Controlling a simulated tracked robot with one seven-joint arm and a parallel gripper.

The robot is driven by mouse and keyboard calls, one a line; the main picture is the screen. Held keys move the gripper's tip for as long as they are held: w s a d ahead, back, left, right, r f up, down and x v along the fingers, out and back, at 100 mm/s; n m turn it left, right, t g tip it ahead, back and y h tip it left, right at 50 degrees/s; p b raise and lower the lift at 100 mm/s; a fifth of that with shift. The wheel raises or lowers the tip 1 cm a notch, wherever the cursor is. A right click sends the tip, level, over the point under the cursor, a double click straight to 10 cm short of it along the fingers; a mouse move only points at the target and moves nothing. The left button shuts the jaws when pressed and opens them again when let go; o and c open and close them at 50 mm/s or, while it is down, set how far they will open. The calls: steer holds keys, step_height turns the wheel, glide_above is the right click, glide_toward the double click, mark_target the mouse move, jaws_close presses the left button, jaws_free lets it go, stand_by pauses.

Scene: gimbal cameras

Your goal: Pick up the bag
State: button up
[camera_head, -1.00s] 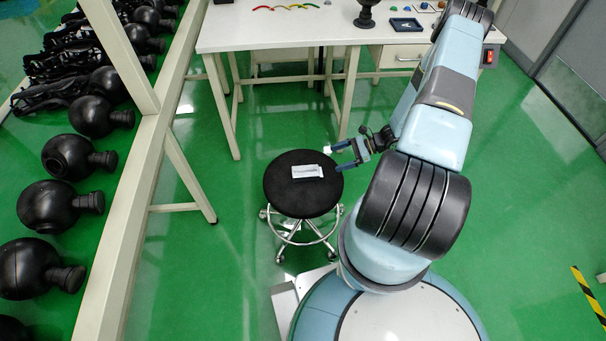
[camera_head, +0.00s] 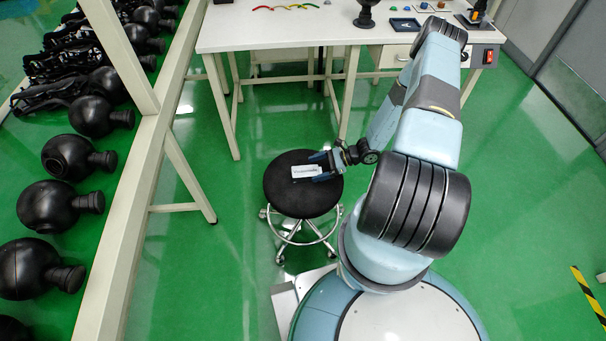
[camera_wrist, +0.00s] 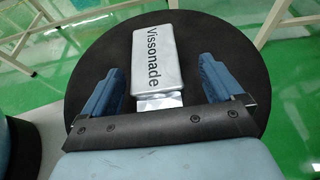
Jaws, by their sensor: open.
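The bag (camera_head: 304,171) is a small silver-white packet lying flat on the round black seat of a stool (camera_head: 285,196). In the wrist view the bag (camera_wrist: 156,55) shows the printed word "Vissonade", and its near end lies between my fingers. My gripper (camera_head: 320,166) is over the right part of the seat, at the bag's right end. In the wrist view my gripper (camera_wrist: 163,85) is open, with one blue finger on each side of the bag and a gap to each. Whether the fingertips touch the seat cannot be told.
A white table (camera_head: 290,32) with small items stands behind the stool. A beige rack (camera_head: 135,190) with several black round objects stands at the left. The green floor (camera_head: 215,280) around the stool is clear.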

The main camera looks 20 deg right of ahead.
mark_target(313, 170)
steer(key=x, duration=0.4)
steer(key=shift+s+a, duration=0.15)
steer(key=shift+a, duration=0.15)
steer(key=c, duration=1)
